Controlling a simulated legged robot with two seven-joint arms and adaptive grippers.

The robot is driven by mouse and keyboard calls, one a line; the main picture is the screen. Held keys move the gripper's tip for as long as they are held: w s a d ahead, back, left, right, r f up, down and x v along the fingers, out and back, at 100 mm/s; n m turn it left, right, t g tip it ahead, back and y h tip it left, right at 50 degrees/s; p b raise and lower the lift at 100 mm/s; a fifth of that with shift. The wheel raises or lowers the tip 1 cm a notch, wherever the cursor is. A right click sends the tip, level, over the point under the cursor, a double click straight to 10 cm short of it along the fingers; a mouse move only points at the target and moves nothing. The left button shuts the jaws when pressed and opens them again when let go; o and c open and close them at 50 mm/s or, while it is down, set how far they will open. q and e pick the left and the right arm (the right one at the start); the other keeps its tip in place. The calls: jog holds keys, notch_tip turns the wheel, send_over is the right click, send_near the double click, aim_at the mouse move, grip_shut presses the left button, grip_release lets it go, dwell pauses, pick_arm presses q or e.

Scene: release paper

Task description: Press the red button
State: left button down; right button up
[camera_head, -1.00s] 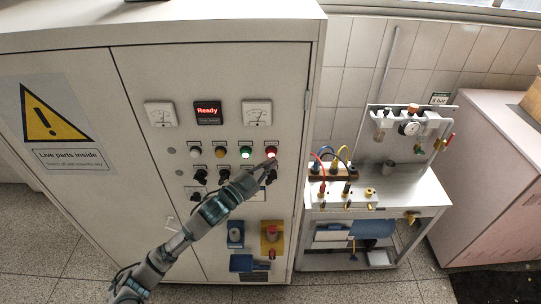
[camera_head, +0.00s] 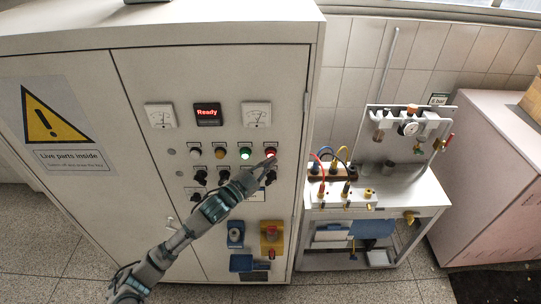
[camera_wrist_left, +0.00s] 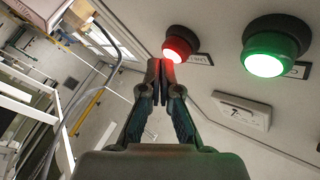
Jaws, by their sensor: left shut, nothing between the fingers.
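The red button (camera_head: 270,151) is at the right end of the upper row on the white cabinet's panel. In the left wrist view the red button (camera_wrist_left: 178,47) is lit at its face and stands out from a black collar. My left gripper (camera_head: 268,164) is shut and empty, with its fingertips just below the red button in the head view. In the left wrist view the shut fingertips of the left gripper (camera_wrist_left: 160,66) are close to the button, with red glow on them. I cannot tell whether they touch it. My right gripper is not in view.
A lit green button (camera_head: 246,153) sits left of the red one, and it also shows in the left wrist view (camera_wrist_left: 272,46). Dark knobs (camera_head: 200,177) lie below. Gauges and a "Ready" display (camera_head: 208,113) are above. A metal workbench (camera_head: 390,190) stands right of the cabinet.

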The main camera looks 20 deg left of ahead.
pick_arm(q)
jog(key=shift+w+a, duration=0.15)
jog(key=shift+w, duration=0.35)
dwell(0.7)
jog(key=shift+s, duration=0.15)
jog(key=shift+s+d+p, duration=0.25)
jog(key=shift+s+p, duration=0.2)
jog(key=shift+s, duration=0.25)
jog(key=shift+s, duration=0.1)
jog(key=s, duration=0.2)
jog(key=s+d+p, duration=0.1)
jog(key=s, duration=0.1)
jog(key=shift+s+d, duration=0.2)
jog(key=shift+s, duration=0.1)
dwell(0.6)
